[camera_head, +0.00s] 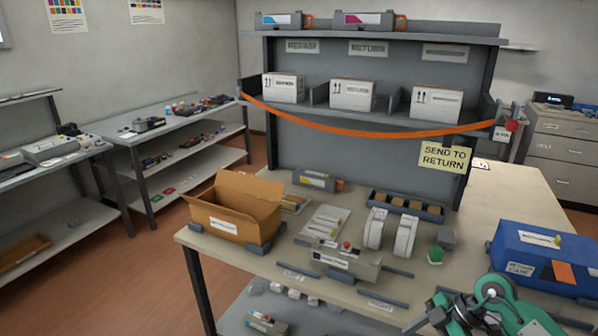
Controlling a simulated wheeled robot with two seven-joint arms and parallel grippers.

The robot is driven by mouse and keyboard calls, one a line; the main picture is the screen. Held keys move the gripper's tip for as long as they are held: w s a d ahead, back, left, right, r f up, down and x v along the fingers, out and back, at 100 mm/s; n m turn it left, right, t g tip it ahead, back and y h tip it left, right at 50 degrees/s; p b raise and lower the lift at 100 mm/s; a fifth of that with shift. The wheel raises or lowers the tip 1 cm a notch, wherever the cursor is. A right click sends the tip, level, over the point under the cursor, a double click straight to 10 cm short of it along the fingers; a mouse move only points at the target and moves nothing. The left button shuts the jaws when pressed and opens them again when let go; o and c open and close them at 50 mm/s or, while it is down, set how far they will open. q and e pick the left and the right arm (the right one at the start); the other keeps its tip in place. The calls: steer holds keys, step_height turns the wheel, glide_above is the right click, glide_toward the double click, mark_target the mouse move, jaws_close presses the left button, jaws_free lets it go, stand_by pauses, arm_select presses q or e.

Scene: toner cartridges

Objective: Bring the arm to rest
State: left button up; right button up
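A green and grey arm of mine (490,298) shows at the bottom right edge, low over the front right of the table (500,195). It appears to be my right arm. The dark part at its left end (432,318) seems to be its gripper, but its fingers are too small and cut off to read. I see nothing held there. My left arm and gripper are not in view. A toner cartridge with a yellow label (318,180) lies at the back of the table. Cartridges with a cyan label (285,20) and a magenta label (365,21) lie on the top shelf.
An open cardboard box (228,222) stands at the table's left. A blue case (540,262) is beside my arm. An orange strap (370,130) spans the shelf.

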steer(key=w+a+f+m+t+y, duration=0.1)
steer(key=w+f+m+t+y, duration=0.3)
steer(key=f, duration=0.5)
steer(key=w+a+f+m+t+y, duration=0.1)
steer(key=w+f+m+t+y, duration=0.15)
steer(key=f+t, duration=0.45)
steer(key=s+d+f+m+h, duration=0.2)
steer(key=s+f+h, duration=0.1)
steer(key=f, duration=0.5)
steer(key=s+d+f+m+t+h, duration=0.1)
steer(key=s+d+f+m+h, duration=0.2)
steer(key=f, duration=0.5)
steer(key=s+d+f+m+h, duration=0.1)
steer(key=s+f+m+h, duration=0.2)
steer(key=f, duration=0.4)
steer(key=s+f+m+g+h, duration=0.1)
steer(key=s+f+g+h, duration=0.45)
steer(key=s+f, duration=1.25)
steer(key=s+a+f+g, duration=0.1)
steer(key=s+f+g, duration=0.1)
steer(key=s, duration=0.9)
steer(key=s+a+f+g, duration=0.2)
steer(key=s+g, duration=0.1)
steer(key=s, duration=0.8)
steer(key=shift+s+f, duration=0.15)
steer(key=shift+a+g, duration=0.1)
steer(key=shift+g, duration=0.15)
steer(key=c, duration=0.4)
steer(key=shift+s, duration=0.15)
steer(key=shift+c, duration=0.2)
